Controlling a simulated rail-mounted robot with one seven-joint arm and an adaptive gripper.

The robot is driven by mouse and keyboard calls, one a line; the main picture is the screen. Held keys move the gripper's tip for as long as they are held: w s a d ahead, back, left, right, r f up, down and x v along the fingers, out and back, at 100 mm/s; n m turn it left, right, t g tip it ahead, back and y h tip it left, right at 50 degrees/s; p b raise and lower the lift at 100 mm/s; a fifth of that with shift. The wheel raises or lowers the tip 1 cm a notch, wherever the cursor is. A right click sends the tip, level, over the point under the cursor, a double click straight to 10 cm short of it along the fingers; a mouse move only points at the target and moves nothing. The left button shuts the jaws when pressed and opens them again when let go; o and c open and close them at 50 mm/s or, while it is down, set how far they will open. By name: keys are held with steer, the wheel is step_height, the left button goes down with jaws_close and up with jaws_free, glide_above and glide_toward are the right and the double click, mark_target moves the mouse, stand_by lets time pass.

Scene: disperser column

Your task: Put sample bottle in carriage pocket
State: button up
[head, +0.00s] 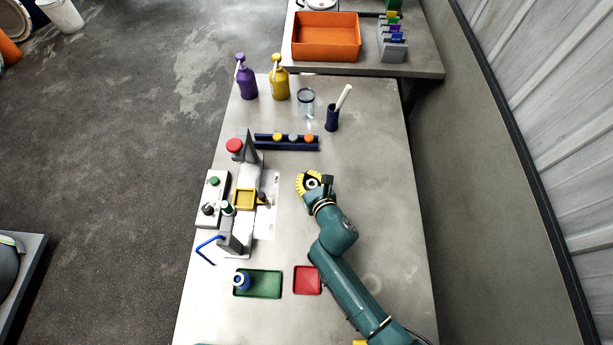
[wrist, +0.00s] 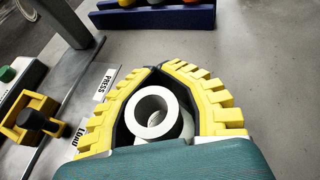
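My gripper (head: 308,182) is over the bare table, right of the press device. Its yellow ribbed fingers curve together around a white bottle with a round open mouth (wrist: 152,112), with their tips meeting beyond it. Only its top shows; its body is hidden. The carriage has a square yellow pocket frame (head: 245,199), which looks empty, with a dark knob at its right side. In the wrist view part of the yellow carriage (wrist: 27,112) shows at the left, apart from my gripper. A blue bottle with a white top (head: 241,281) stands in the green tray (head: 266,284).
A dark blue rack (head: 287,143) with several coloured caps lies beyond my gripper. Two pump bottles, a glass jar (head: 306,104) and a dark cup (head: 332,118) stand farther back. A red tray (head: 307,280) lies beside my arm. A button box (head: 213,199) is at the left.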

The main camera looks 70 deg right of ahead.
steer(key=o, duration=0.5)
steer(key=shift+r, duration=0.35)
steer(key=p+v, duration=0.2)
steer(key=v, duration=1)
steer(key=shift+s, duration=0.1)
